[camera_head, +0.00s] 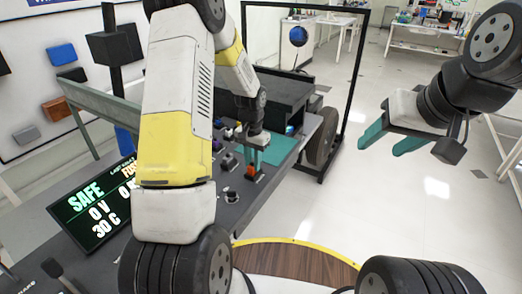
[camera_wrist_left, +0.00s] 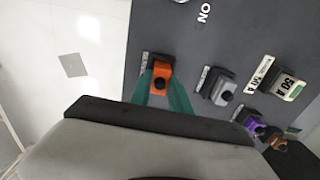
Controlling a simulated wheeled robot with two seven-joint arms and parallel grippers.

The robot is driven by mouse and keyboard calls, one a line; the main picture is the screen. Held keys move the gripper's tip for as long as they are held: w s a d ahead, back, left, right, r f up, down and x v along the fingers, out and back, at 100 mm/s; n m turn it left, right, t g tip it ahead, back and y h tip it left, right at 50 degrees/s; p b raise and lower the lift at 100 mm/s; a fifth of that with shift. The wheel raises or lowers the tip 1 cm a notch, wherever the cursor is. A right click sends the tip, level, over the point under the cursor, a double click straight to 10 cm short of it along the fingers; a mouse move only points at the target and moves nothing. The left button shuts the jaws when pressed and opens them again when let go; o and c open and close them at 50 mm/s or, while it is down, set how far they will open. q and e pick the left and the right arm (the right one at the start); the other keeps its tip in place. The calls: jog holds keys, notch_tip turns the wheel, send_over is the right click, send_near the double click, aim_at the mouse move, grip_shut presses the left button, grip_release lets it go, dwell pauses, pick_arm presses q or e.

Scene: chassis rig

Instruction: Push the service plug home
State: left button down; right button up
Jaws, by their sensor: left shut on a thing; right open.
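The orange service plug (camera_head: 250,171) sits at the bench's near right edge, in or on a dark socket; its seating depth cannot be told. The fingers also show in the left wrist view (camera_wrist_left: 163,92). My right gripper (camera_head: 386,140) is open and empty, out over the floor at the right, well away from the bench.
A grey plug (camera_wrist_left: 221,91), a 50 A block (camera_wrist_left: 284,87) and a purple plug (camera_wrist_left: 255,128) stand in a row beside the orange plug. A display (camera_head: 95,208) reads SAFE, 0 V, 30 C. A black frame (camera_head: 350,95) stands behind the bench. The floor at right is clear.

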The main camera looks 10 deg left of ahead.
pick_arm(q)
jog(key=shift+f, duration=0.1)
jog(key=c, duration=1.2)
grip_release()
notch_tip(320, 180, up, 12)
jog(key=s+r+n+t, duration=0.1)
jog(key=s+r+t, duration=0.2)
jog(key=s+r, duration=0.75)
jog(key=s+d+r+n+t+h, duration=0.1)
jog(key=s+r, duration=0.2)
jog(key=s, duration=0.4)
jog(key=s+d+r+n+t+h, duration=0.1)
jog(key=s+r+t, duration=0.1)
jog(key=s, duration=0.4)
jog(key=shift+v, duration=0.9)
jog(key=shift+d, duration=0.25)
